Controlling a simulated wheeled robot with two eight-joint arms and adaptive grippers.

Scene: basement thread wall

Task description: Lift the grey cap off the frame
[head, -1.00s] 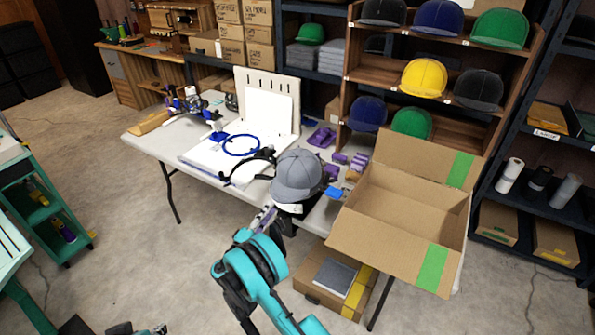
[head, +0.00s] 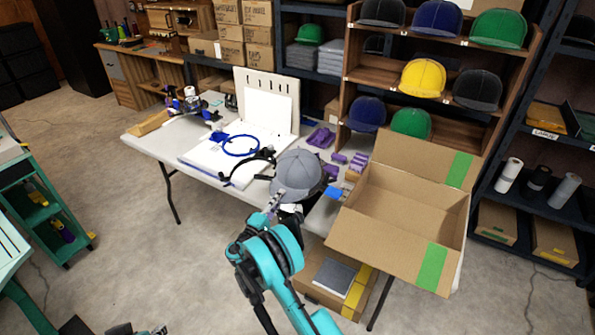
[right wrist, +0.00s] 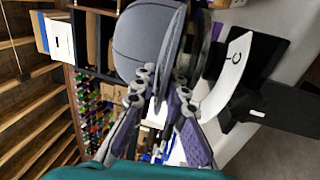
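The grey cap (head: 297,172) sits on the frame at the front edge of the table, brim toward me. The frame is mostly hidden under it; a white curved piece and dark parts show below the brim. In the right wrist view the cap (right wrist: 145,40) fills the top middle, beside a white strip with a black mark (right wrist: 222,88). My right gripper (head: 276,198) is at the brim's front left edge.
An open cardboard box (head: 400,220) with green tape stands close right of the cap. A black headband-like hoop (head: 250,170), a blue ring (head: 241,145) and purple parts (head: 321,137) lie on the table (head: 160,147). Shelves of caps stand behind.

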